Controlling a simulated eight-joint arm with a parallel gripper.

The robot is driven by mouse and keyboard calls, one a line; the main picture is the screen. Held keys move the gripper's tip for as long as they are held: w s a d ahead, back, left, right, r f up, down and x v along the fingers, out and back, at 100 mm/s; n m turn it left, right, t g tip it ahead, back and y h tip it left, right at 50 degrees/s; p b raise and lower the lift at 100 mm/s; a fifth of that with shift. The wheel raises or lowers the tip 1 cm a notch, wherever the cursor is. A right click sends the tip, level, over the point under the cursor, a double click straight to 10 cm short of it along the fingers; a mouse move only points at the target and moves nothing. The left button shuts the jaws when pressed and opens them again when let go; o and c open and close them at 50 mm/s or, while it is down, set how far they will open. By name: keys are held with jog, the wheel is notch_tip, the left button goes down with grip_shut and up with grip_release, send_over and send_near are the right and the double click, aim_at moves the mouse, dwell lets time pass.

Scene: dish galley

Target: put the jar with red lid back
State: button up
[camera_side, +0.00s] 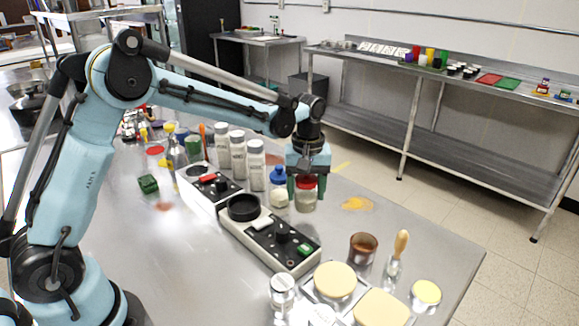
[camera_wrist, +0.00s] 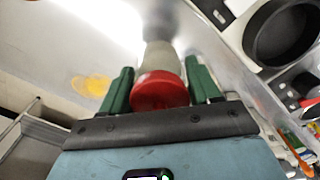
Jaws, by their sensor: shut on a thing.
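The jar with the red lid (camera_side: 306,194) is at the table's far side, right of a jar with a blue lid (camera_side: 278,188). My gripper (camera_side: 305,187) is over it from above, with its green fingers on both sides of the red lid. In the wrist view the red lid (camera_wrist: 159,91) sits between the green fingers of my gripper (camera_wrist: 160,88), and the pale jar body (camera_wrist: 158,55) extends beyond it. I cannot tell whether the jar's base touches the table.
White-labelled bottles (camera_side: 238,154) stand to the left. A device with a black ring (camera_side: 243,207) and a green button lies in front. A brown glass (camera_side: 362,248) and a brush (camera_side: 398,250) stand nearer right. A yellow patch (camera_side: 356,204) marks the clear table right of the jar.

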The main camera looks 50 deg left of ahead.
aim_at(305, 200)
jog(key=shift+f, duration=1.5)
jog(key=shift+f, duration=0.1)
jog(key=o, duration=1.4)
